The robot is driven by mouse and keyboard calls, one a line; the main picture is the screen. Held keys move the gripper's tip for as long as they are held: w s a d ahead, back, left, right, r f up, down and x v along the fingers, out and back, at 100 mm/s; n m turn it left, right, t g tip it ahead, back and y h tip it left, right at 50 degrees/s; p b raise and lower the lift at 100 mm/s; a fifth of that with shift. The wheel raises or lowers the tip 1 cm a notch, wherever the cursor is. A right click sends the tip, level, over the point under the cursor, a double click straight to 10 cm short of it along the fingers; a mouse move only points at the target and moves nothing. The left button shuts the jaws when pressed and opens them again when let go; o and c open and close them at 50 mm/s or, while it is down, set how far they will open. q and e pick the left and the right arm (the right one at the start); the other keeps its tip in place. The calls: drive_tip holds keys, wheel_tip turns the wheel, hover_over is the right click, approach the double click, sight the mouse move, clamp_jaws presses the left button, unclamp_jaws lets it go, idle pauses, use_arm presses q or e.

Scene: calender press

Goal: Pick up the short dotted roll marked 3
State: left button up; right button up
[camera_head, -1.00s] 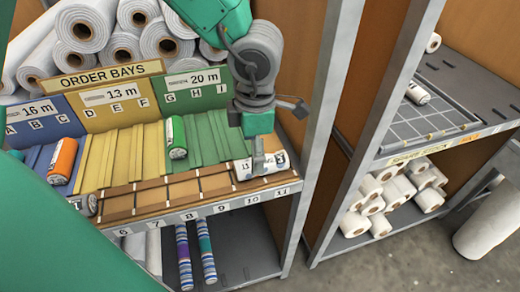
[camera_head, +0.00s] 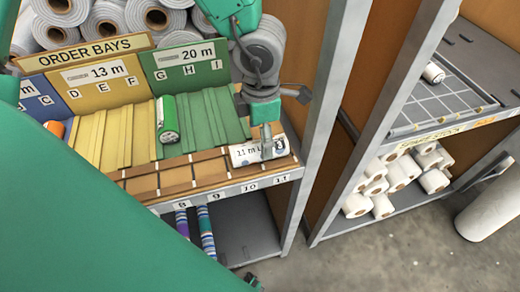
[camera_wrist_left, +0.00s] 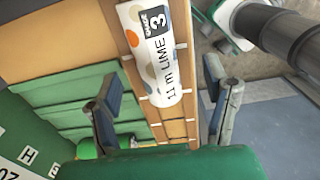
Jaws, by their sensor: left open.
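The short dotted roll marked 3 (camera_head: 248,155) lies at the right end of the brown front ledge. In the left wrist view the roll (camera_wrist_left: 158,55) is white with orange and grey dots and reads "11 m LIME". My left gripper (camera_head: 267,142) is over the roll in the head view, one finger hiding part of it. In the left wrist view my left gripper (camera_wrist_left: 160,95) is open, its fingers apart, with the roll ahead of the gap between them. I cannot tell whether a finger touches it. My right gripper is not in view.
A green roll (camera_head: 168,122) lies in the sloped bays behind the ledge. A grey post (camera_head: 318,120) stands right of the ledge. A side shelf (camera_head: 440,100) holds a small roll on top and several white rolls below. Striped rolls (camera_head: 206,232) lie under the ledge.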

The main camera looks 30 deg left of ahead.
sight(259, 144)
use_arm(q)
drive_tip(key=f, duration=0.3)
drive_tip(key=a+f, duration=0.1)
drive_tip(key=f, duration=0.1)
drive_tip(key=shift+w, duration=0.15)
drive_tip(key=shift+d+f, duration=0.15)
drive_tip(key=shift+f, duration=0.25)
drive_tip(key=c, duration=1.3)
